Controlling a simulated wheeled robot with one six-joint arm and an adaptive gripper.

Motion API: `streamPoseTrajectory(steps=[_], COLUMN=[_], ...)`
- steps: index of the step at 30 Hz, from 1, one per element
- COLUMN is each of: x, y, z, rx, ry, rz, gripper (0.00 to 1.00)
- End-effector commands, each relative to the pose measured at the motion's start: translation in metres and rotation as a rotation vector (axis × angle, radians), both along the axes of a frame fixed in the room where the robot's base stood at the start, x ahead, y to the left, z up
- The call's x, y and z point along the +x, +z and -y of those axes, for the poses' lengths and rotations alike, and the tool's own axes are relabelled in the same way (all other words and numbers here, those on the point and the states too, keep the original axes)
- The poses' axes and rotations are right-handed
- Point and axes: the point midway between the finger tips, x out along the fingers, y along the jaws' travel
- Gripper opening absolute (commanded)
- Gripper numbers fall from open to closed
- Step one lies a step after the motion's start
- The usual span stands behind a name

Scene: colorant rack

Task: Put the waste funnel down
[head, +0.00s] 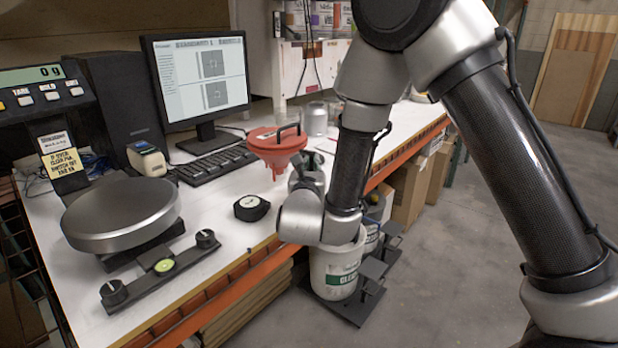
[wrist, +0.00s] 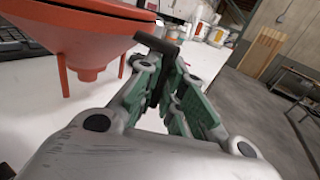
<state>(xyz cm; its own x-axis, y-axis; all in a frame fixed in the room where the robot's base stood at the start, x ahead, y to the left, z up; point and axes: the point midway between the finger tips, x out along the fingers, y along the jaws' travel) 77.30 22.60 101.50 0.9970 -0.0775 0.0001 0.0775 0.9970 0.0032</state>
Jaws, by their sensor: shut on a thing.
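The waste funnel (head: 272,150) is red and wide-mouthed, with a narrow spout pointing down and a black handle on top. It is upright over the white bench top, behind the black tape measure. It fills the upper left of the wrist view (wrist: 75,42), where short red legs show under its rim. My gripper (wrist: 168,78) is shut on the funnel's black handle, which runs between the green-padded fingers. In the head view my gripper (head: 304,168) is just right of the funnel, partly hidden by my wrist. I cannot tell whether the funnel touches the bench.
The white bench (head: 215,205) has a keyboard (head: 212,164), a monitor (head: 200,80) and a black tape measure (head: 251,207) near the funnel. A round scale (head: 122,215) stands at left. A white bucket (head: 335,272) stands below the bench's orange front edge.

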Motion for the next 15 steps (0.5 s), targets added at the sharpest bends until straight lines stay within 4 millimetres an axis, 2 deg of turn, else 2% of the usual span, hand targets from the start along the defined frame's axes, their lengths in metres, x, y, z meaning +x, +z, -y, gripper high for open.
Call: streamPoseTrajectory(steps=[3, 6, 15], x=[0.0, 0.0, 0.0], y=[-0.021, -0.03, -0.032], z=[0.0, 0.0, 0.0], rx=[-0.003, -0.001, 0.001], ry=[0.0, 0.0, 0.0], rz=[-0.001, 0.0, 0.002], gripper=[0.0, 0.0, 0.0])
